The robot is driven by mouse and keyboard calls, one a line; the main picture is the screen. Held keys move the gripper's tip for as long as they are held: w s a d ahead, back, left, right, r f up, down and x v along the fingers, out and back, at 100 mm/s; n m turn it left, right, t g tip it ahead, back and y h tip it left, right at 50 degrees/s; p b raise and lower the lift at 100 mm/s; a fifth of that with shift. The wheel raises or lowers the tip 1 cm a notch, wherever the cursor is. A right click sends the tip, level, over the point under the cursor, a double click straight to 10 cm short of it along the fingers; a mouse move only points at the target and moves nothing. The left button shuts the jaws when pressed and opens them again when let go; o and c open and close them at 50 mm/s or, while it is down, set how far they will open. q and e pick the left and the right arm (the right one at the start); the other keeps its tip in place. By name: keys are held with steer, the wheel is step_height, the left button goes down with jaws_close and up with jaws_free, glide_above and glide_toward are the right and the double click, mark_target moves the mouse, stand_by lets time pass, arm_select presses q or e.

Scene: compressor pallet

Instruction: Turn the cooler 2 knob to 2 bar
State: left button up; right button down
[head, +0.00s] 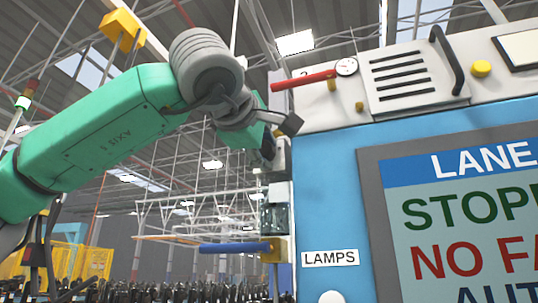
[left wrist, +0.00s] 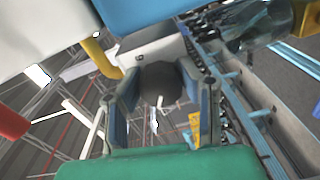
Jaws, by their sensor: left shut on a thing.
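A dark round knob (left wrist: 160,82) sits below a pale housing (left wrist: 150,48) in the left wrist view. My left gripper (left wrist: 162,92) has its two fingers on either side of this knob and is shut on it. In the head view my left gripper (head: 268,148) is at the left edge of the blue cabinet (head: 325,190), and it mostly hides the knob there. A small white gauge (head: 346,67) stands above on the cabinet top, beside a partly hidden "2" mark. Its needle is too small to read. My right gripper is in neither view.
A red lever (head: 303,79) juts left near the gauge, above my gripper. A clear bowl (head: 274,218) and a blue lever (head: 235,247) are below it. A vented panel (head: 415,75) and a large screen (head: 450,215) are to the right. Open hall lies left.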

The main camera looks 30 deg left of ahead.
arm_select(q)
steer(key=shift+f, duration=0.1)
steer(key=o, duration=0.9)
steer(key=shift+o, duration=1.4)
steer(key=shift+a, duration=0.1)
steer(key=shift+s+a, duration=0.15)
steer(key=v, duration=1.1)
steer(key=shift+s, duration=0.4)
